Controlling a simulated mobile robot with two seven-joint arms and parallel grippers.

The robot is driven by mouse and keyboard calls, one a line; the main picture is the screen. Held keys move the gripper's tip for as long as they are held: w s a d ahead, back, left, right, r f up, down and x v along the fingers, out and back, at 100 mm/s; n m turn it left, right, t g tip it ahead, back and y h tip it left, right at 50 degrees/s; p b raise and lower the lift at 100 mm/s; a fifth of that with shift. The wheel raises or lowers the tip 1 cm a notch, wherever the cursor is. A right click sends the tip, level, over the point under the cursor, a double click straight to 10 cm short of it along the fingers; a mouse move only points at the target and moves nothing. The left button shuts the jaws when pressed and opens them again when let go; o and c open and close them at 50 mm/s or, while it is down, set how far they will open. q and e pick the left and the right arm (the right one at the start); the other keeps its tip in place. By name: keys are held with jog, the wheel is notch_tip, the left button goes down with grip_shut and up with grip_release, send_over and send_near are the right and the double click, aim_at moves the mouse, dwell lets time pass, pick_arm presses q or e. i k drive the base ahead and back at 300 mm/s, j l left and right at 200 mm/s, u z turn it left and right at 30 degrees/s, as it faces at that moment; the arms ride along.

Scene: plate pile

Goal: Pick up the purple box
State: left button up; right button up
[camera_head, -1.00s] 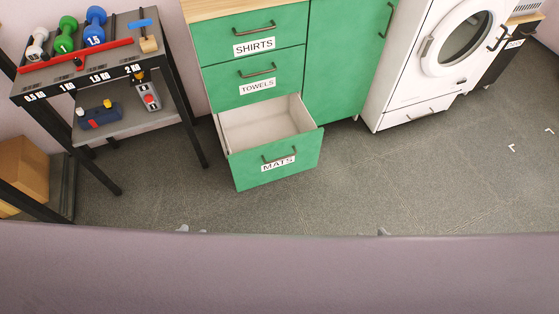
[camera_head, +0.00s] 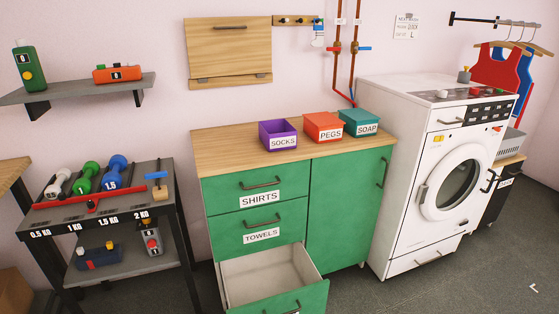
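The purple box (camera_head: 278,134) is a small open-topped bin with a white label reading SOCKS. It stands upright on the wooden top (camera_head: 220,149) of the green cabinet, left of the other two bins and a little apart from the red one. It looks empty inside. Neither of my grippers shows in the head view.
A red PEGS bin (camera_head: 323,127) and a teal SOAP bin (camera_head: 360,122) stand right of the purple box. Below, the bottom drawer (camera_head: 272,277) is pulled out. A dumbbell rack (camera_head: 98,217) stands left, a white washing machine (camera_head: 420,176) right. The countertop's left part is clear.

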aim_at(284, 137)
jog(key=i+l, duration=0.25)
jog(key=i+l+u, duration=0.1)
jog(key=l, duration=0.3)
jog(key=i+l, duration=0.35)
jog(key=i+l+u, duration=0.15)
jog(key=l, duration=0.2)
jog(key=i+l, duration=0.3)
jog(key=i+l+u, duration=0.1)
jog(key=l, duration=0.3)
jog(key=i+l, duration=0.3)
jog(key=l+u, duration=0.05)
jog(key=l, duration=0.05)
